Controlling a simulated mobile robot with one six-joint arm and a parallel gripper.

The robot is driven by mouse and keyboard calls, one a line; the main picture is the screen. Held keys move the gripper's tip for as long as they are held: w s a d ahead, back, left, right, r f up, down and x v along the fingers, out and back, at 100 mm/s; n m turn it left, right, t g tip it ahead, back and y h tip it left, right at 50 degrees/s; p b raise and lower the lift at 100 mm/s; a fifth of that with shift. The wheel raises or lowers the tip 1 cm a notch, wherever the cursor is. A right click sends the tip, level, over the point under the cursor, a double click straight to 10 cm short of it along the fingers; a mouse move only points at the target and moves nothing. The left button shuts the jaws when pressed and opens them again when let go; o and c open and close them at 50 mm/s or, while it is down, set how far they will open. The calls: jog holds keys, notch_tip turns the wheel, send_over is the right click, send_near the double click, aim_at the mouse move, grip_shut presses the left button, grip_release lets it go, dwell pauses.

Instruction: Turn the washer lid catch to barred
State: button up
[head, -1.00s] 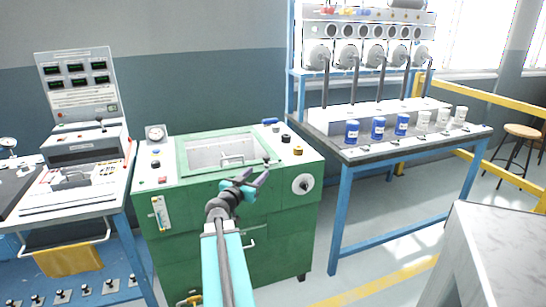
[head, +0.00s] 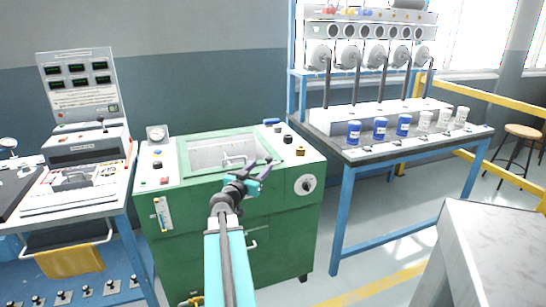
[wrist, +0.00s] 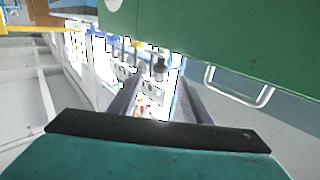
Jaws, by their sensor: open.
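The washer is the green cabinet (head: 270,235) in the middle of the head view, with a pale lid (head: 210,153) and a handle (head: 233,160) on top. My gripper (head: 262,163) is open and empty, in front of the right part of the lid's front edge. It overlaps that edge in the picture, and I cannot make out the lid catch or its setting. In the wrist view my spread fingers (wrist: 158,105) are beside a green washer face (wrist: 225,30) with a white handle (wrist: 240,90). A dark knob-like shape (wrist: 160,68) shows between them; I cannot tell what it is.
A blue-legged bench (head: 365,155) with blue and white cups is to the right. A control console (head: 85,165) stands left. A grey block (head: 490,240) is front right.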

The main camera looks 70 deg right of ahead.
jog(key=shift+s+d+p, duration=0.2)
jog(key=shift+d+p, duration=0.15)
jog(key=shift+d, duration=1.7)
jog(key=shift+s+d+p, duration=0.2)
jog(key=shift+d+p, duration=0.2)
jog(key=shift+d, duration=1.65)
jog(key=shift+s+d+p, duration=0.2)
jog(key=shift+d+p, duration=0.15)
jog(key=shift+d, duration=1.7)
jog(key=shift+c, duration=0.5)
